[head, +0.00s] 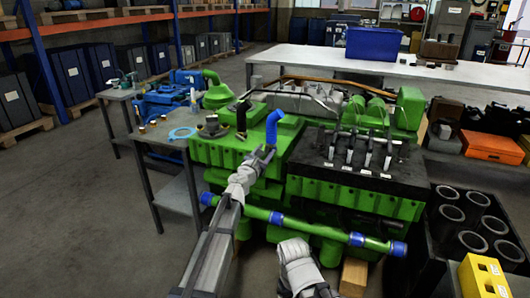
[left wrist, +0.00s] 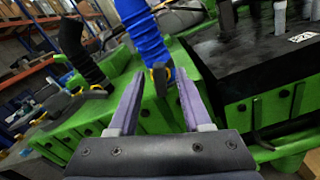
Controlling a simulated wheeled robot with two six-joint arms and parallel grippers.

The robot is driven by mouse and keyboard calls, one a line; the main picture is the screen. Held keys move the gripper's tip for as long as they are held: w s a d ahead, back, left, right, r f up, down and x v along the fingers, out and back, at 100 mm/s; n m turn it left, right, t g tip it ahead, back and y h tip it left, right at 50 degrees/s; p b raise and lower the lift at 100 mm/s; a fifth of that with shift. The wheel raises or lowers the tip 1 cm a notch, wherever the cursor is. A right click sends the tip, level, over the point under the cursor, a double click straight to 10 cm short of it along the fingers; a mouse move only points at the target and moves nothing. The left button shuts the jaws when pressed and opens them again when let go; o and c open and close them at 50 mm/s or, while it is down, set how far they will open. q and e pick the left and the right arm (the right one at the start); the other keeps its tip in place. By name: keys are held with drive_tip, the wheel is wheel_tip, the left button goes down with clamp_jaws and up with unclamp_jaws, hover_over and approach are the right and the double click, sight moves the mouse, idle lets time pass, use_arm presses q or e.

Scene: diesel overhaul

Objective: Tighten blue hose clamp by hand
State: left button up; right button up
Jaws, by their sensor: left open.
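A blue ribbed hose (head: 273,125) stands on the green engine (head: 225,151), with its upper end bent over. In the left wrist view the blue hose (left wrist: 146,38) comes down to a dark clamp with a yellow-orange edge (left wrist: 161,72) at its lower end. My left gripper (head: 267,152) is at the near side of the hose's lower end. In the left wrist view its two fingers are apart, and the clamp shows between and beyond the fingertips (left wrist: 160,78). I cannot tell whether they touch it.
A black hose (left wrist: 75,50) stands left of the blue one. A green pipe with blue sleeves (head: 315,228) crosses the engine's near side. Black cylinder liners (head: 450,213) sit in a rack at right. A grey side table (head: 180,190) stands left of the engine.

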use_arm(q)
drive_tip(key=shift+s, duration=0.15)
drive_tip(key=v, duration=0.7)
drive_tip(key=shift+s, duration=0.25)
